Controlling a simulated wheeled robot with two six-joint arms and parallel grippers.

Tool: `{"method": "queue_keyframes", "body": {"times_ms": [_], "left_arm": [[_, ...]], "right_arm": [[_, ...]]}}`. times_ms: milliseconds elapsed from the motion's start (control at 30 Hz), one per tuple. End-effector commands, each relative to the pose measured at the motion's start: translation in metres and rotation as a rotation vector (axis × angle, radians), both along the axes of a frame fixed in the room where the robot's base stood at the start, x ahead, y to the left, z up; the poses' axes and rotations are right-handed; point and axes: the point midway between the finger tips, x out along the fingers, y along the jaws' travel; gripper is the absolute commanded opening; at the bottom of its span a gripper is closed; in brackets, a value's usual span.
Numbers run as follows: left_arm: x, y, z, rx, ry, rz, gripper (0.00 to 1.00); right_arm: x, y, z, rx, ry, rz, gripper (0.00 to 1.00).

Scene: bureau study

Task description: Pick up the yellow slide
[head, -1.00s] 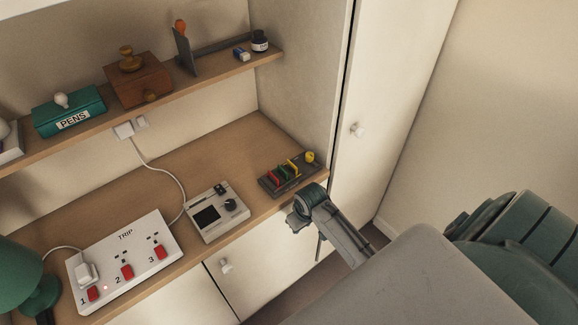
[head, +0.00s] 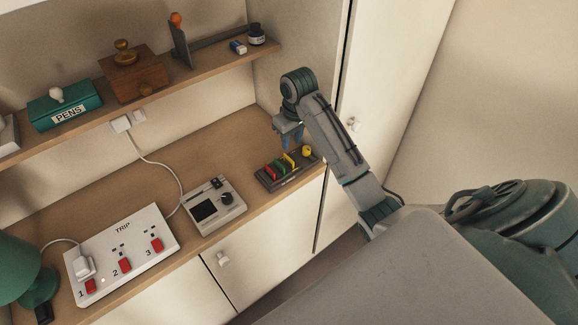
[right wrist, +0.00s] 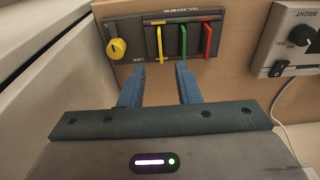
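The yellow slide (right wrist: 158,42) stands upright on a dark slider panel (right wrist: 168,18), beside a green slide (right wrist: 183,40) and a red slide (right wrist: 209,38) in the right wrist view. In the head view the yellow slide (head: 289,160) is just below my right gripper (head: 288,142). In the right wrist view my right gripper (right wrist: 160,72) is open and empty. Its blue fingertips lie apart, one on each side of the slide's line, without visible contact. My left gripper is out of view.
A round yellow knob (right wrist: 117,48) sits close to the yellow slide. A grey device with a dial (head: 216,204) and a white switch box (head: 122,258) stand left on the desk (head: 160,180). The shelf (head: 200,73) is above, a cabinet wall (head: 300,55) right.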

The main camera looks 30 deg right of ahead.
Motion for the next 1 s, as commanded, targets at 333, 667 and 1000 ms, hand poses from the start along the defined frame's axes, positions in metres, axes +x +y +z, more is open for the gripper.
{"method": "queue_keyframes", "body": {"times_ms": [333, 667, 1000], "left_arm": [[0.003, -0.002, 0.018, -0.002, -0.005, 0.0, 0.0], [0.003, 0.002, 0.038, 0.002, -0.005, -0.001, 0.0], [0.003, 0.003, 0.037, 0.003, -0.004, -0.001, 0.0]], "right_arm": [[0.004, 0.001, -0.039, 0.002, 0.004, -0.001, 0.3], [0.01, 0.001, -0.08, 0.0, 0.001, 0.0, 0.3], [0.011, 0.001, -0.083, 0.0, -0.001, 0.001, 0.1]]}}
